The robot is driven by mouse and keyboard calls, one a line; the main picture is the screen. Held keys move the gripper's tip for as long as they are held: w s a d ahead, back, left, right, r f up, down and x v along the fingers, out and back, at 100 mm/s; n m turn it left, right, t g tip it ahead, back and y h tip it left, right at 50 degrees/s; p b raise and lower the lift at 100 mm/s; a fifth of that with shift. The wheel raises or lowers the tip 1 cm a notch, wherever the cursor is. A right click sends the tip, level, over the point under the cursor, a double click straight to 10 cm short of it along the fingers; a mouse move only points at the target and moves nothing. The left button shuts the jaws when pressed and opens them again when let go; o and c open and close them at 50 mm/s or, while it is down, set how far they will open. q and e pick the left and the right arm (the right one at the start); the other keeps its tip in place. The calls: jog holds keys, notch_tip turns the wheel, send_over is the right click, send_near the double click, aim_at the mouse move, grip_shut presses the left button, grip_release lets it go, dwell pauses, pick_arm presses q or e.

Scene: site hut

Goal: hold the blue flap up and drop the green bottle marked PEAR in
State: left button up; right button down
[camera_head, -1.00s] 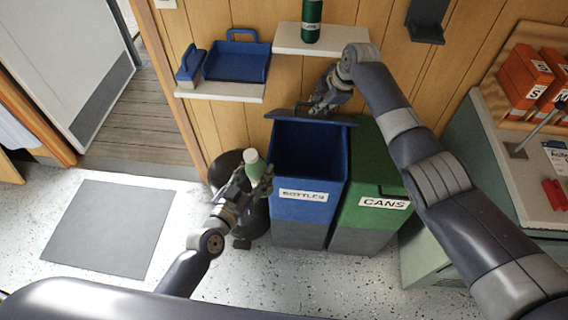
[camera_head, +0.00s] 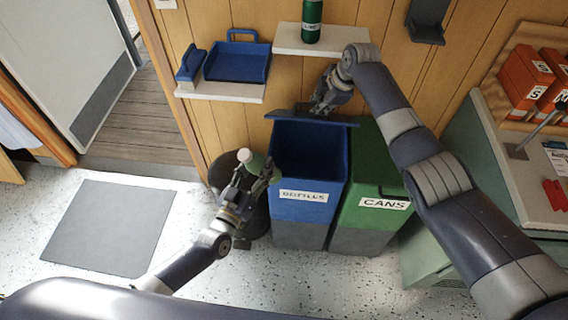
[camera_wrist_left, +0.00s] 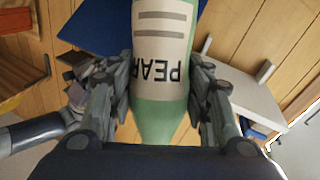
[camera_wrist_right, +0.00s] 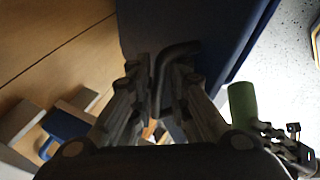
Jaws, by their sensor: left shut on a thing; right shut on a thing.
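The blue bin (camera_head: 306,211) labelled BOTTLES stands with its blue flap (camera_head: 340,123) raised at the back, its opening clear. My right gripper (camera_head: 322,108) is behind the flap, shut on the flap's dark handle (camera_wrist_right: 166,72), also seen in the right wrist view. My left gripper (camera_head: 258,176) is shut on a green bottle (camera_head: 257,163) with a pale cap, tilted, at the bin's left front side and outside its opening. In the left wrist view the bottle (camera_wrist_left: 160,112) has a cream label reading PEAR between the fingers.
A green bin (camera_head: 372,190) labelled CANS stands directly right of the blue one. A dark round bin (camera_head: 226,170) is behind my left gripper. Wall shelves above hold a blue tray (camera_head: 238,64) and another green bottle (camera_head: 312,20). A counter is at the right.

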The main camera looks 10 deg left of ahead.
pick_arm(q)
jog(key=d+f+x, duration=0.1)
jog(key=x, duration=0.6)
jog(key=shift+a+f, duration=0.2)
jog(key=shift+f, duration=2.3)
jog(key=o, duration=1)
jog(key=shift+o, duration=0.2)
